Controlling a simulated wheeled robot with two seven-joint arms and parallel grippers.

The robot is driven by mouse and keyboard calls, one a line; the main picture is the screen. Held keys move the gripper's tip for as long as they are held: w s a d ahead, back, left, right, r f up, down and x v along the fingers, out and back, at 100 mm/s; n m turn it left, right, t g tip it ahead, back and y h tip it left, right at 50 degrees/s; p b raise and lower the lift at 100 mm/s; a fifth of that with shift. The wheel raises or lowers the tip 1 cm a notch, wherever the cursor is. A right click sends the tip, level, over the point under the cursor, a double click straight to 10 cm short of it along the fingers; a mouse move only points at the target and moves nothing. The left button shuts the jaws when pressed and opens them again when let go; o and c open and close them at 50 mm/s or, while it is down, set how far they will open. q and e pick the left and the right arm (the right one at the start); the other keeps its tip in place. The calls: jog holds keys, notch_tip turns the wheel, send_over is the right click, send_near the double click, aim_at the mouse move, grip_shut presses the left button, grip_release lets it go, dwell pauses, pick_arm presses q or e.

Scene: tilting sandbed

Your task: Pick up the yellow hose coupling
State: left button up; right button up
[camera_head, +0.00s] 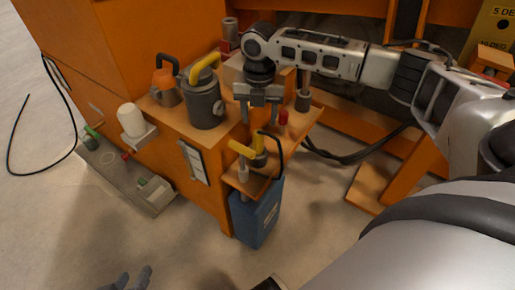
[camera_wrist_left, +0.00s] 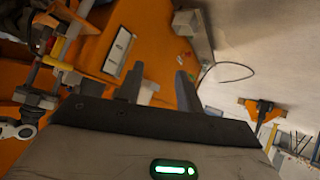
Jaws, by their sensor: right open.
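A yellow coupling-like piece (camera_head: 243,149) sits on a small orange shelf at the cabinet's front corner, beside a black curved hose. Its exact shape is partly unclear at this size. My right gripper (camera_head: 258,112) points down above it, open and empty, with its fingers apart. My left gripper (camera_head: 132,279) is low at the bottom edge of the head view, away from the shelf. In the left wrist view its two fingers (camera_wrist_left: 159,88) are apart with nothing between them. Yellow parts (camera_wrist_left: 58,64) also show at the left of that view.
A grey canister with a yellow handle (camera_head: 205,103) and an orange-topped pot (camera_head: 165,87) stand on the orange cabinet. A blue jerrycan (camera_head: 258,213) is below the small shelf. A white cylinder (camera_head: 131,120) is on a side bracket. Floor at the front is clear.

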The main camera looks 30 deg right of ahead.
aim_at(258, 141)
notch_tip(258, 141, down, 5)
jog(key=shift+r+b, duration=0.15)
jog(key=shift+b, duration=0.35)
notch_tip(258, 141, down, 5)
jog(key=shift+a+r+b, duration=0.1)
jog(key=shift+a+b, duration=0.05)
jog(key=shift+b, duration=0.95)
jog(key=shift+f, duration=0.25)
pick_arm(q)
jog(key=shift+w+d+r+t+h, duration=0.15)
jog(key=shift+d+r+t+h, duration=0.1)
jog(key=shift+r+t, duration=0.25)
jog(key=shift+w+d+r+t+h, duration=0.15)
jog(key=shift+d+r+t+h, duration=0.1)
jog(key=shift+r+t, duration=0.25)
pick_arm(e)
jog(key=c, duration=1.1)
